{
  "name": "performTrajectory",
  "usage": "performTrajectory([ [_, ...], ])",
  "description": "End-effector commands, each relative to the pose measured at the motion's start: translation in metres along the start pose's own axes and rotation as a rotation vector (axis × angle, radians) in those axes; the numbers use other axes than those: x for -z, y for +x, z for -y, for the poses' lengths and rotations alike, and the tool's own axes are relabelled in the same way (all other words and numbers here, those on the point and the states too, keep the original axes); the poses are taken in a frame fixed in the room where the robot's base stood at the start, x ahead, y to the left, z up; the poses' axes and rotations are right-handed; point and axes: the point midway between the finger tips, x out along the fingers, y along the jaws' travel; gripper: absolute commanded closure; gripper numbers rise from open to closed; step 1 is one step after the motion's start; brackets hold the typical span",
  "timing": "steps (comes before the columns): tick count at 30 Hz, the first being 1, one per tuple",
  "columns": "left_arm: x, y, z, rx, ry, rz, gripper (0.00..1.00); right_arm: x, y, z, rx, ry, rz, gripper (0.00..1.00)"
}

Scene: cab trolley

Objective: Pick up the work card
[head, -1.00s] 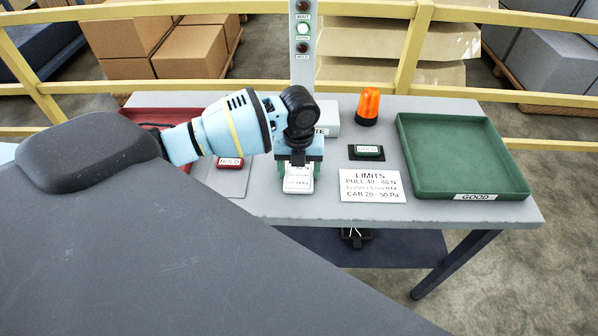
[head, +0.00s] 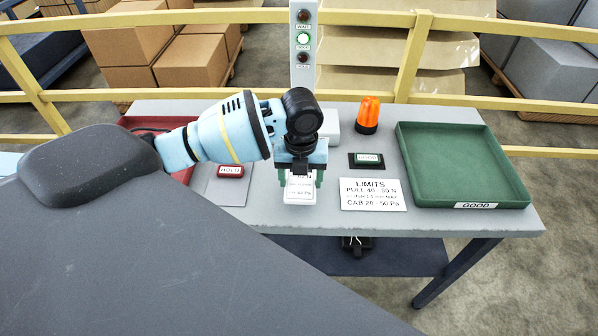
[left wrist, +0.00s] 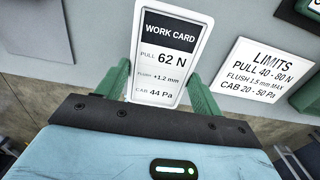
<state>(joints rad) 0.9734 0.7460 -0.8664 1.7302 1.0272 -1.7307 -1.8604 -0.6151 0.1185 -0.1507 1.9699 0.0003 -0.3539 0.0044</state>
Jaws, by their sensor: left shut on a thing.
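The work card (left wrist: 163,52) is a white card with a dark header and printed values: pull 62 N, flush +1.2 mm, cab 44 Pa. My left gripper (left wrist: 157,88) has its green fingers on both long edges of the card and is shut on it. In the head view the card (head: 300,192) shows below my left gripper (head: 302,178), near the front middle of the table. Its upper part is hidden by my gripper. I cannot tell whether the card still touches the tabletop. My right gripper is not in view.
A limits sign (head: 373,195) lies right of the card on the grey table (head: 330,217). A HOLD button (head: 230,171) is left, a GOOD button (head: 367,160) and orange beacon (head: 367,115) right. A green GOOD tray (head: 520,187) stands far right, a red tray (head: 135,122) far left. A signal post (head: 303,75) stands behind.

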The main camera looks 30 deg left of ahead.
Motion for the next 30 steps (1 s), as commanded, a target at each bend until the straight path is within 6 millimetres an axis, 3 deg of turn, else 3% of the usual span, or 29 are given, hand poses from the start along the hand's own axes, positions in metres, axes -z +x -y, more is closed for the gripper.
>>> performTrajectory([
  [9, 0.082, -0.01, 0.012, 0.004, 0.005, 0.004, 0.58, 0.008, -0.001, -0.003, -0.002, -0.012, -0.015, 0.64],
  [15, 0.113, -0.012, 0.017, 0.003, 0.002, 0.003, 0.58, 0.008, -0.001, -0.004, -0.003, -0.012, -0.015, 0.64],
  [21, 0.126, -0.013, 0.019, 0.002, -0.001, 0.003, 0.58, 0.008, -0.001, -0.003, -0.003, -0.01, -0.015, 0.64],
  [30, 0.127, -0.013, 0.019, 0.002, -0.001, 0.003, 0.58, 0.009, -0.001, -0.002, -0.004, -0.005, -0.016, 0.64],
])
